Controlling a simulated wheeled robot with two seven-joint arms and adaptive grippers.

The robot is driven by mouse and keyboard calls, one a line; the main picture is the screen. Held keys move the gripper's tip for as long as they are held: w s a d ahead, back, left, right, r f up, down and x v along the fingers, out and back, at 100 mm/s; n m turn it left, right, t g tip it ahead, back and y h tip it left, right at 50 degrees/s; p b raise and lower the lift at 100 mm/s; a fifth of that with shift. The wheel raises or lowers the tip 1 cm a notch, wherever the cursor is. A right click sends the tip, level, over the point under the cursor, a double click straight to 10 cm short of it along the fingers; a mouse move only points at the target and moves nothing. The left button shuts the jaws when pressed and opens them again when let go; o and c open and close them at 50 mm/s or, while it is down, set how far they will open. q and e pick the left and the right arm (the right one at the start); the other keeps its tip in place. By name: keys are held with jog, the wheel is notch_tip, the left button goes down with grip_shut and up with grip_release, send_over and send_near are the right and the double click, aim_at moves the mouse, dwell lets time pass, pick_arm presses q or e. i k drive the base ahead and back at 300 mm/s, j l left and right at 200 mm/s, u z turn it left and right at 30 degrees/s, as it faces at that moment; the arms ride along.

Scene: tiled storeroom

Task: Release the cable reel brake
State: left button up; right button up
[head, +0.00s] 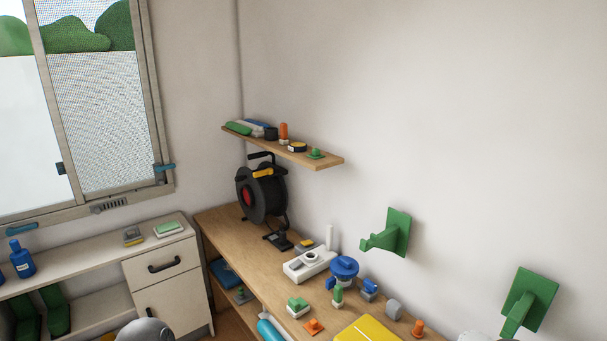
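A black cable reel (271,196) with a red centre stands upright on the wooden bench, below the wall shelf in the corner. A yellow part (263,173), which looks like a lever, sits near the top of the reel's frame, under the black handle (260,155). I cannot tell from here whether it is the brake or what position it is in. A black foot or plug piece (279,241) lies on the bench in front of the reel. Neither of my grippers is in view.
The wooden shelf (325,162) overhangs the reel. The bench (219,222) holds a white device (309,265), a blue round item (344,267) and a yellow case (368,329). Green brackets (398,232) jut from the wall. A white cabinet (160,268) stands left.

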aim_at(268, 171)
jog(key=i+j+z, duration=0.15)
jog(key=j+z, duration=0.25)
jog(key=i+j+z, duration=0.1)
jog(key=j+z, duration=0.15)
jog(key=z, duration=0.2)
jog(key=j+z, duration=0.8)
